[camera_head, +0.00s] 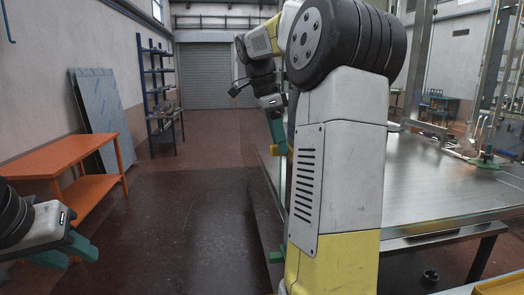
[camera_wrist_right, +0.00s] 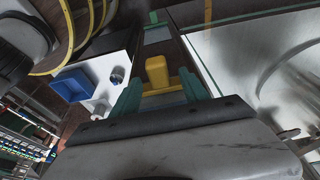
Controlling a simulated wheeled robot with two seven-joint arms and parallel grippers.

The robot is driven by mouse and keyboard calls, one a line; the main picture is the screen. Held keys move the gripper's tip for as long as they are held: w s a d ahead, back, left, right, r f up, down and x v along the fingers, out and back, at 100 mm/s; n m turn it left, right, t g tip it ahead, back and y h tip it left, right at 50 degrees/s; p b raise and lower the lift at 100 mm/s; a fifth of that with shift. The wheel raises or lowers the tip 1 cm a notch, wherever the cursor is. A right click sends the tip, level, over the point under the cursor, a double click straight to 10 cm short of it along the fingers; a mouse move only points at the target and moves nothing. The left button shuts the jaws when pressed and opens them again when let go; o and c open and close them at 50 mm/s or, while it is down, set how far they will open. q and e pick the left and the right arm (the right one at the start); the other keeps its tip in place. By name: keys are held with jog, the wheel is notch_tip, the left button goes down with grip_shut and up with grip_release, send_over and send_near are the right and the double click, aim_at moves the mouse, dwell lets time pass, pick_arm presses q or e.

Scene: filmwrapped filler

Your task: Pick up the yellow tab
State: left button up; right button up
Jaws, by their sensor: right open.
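The yellow tab (camera_wrist_right: 157,72) shows in the right wrist view as an L-shaped piece, between and slightly beyond the teal fingertips. My right gripper (camera_wrist_right: 161,88) is open around that line, one finger on each side. I cannot tell how deep the tab sits between the fingers or whether they touch it. In the head view my right gripper (camera_head: 277,132) points down beside the table's left edge, with a small yellow piece (camera_head: 274,150) at its fingers. My own right arm hides much of that area. My left gripper (camera_head: 72,252) is open and empty at lower left.
A large metal-topped table (camera_head: 440,190) fills the right side. An orange bench (camera_head: 70,155) stands at left, with a leaning panel (camera_head: 97,110) and blue shelves (camera_head: 157,85) behind. The floor (camera_head: 170,210) between is clear. A blue bin (camera_wrist_right: 72,84) shows in the wrist view.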

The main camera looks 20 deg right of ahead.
jog(key=shift+d+f, duration=0.1)
jog(key=shift+f, duration=0.3)
jog(key=shift+c, duration=0.4)
grip_shut()
jog(key=shift+r, duration=0.1)
